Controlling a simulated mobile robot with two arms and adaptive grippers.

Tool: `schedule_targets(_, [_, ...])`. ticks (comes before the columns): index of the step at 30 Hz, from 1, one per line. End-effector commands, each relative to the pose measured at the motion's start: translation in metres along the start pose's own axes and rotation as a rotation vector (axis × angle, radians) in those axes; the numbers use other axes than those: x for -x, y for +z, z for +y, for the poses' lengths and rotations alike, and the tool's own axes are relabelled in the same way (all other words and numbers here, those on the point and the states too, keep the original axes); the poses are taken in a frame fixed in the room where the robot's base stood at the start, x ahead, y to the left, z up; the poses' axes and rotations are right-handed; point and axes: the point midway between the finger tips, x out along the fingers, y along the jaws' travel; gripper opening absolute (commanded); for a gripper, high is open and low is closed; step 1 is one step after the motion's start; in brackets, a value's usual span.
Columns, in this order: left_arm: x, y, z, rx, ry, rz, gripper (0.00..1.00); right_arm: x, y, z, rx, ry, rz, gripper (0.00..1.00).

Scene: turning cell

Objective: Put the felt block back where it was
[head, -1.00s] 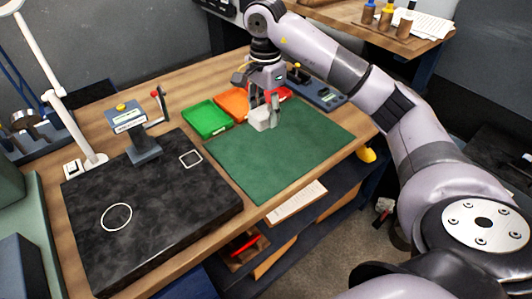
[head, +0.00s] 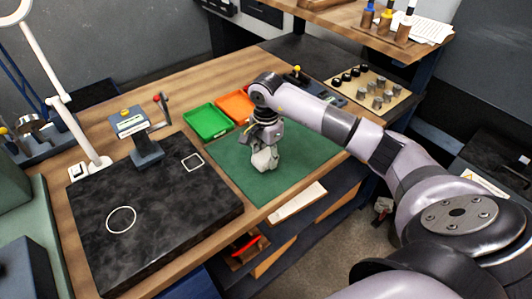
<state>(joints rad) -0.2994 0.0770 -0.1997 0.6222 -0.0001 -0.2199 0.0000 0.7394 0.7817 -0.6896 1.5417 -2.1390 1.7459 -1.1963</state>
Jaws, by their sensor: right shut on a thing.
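My right gripper (head: 266,158) is over the green mat (head: 230,180) and points down. It is shut on a pale grey block, which I take to be the felt block (head: 262,161). The gripper hides part of the block, and I cannot tell whether the block touches the mat. A white square outline (head: 192,162) and a white circle outline (head: 121,220) are on the black stone plate (head: 160,230), left of the mat. My left gripper is not in view.
A green tray (head: 208,123) and an orange tray (head: 234,107) stand behind the mat. A gauge stand (head: 147,148) and a white lamp (head: 92,165) stand by the plate. A board with several knobs (head: 375,88) lies at the back right. The plate's top is mostly clear.

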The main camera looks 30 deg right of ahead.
Motion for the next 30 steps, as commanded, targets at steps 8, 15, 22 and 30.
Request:
schedule_targets(8, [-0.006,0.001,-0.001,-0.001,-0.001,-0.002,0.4,-0.004,0.0,0.0,0.0,-0.001,0.0,0.15])
schedule_targets(15, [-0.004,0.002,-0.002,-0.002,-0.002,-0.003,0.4,-0.002,0.0,0.0,0.0,-0.001,-0.001,0.57])
schedule_targets(22, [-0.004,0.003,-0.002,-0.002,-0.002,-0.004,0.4,-0.002,0.0,0.0,0.0,-0.001,-0.001,0.61])
schedule_targets(30, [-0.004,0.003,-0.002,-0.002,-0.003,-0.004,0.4,0.006,0.0,-0.001,0.0,-0.005,0.0,0.61])
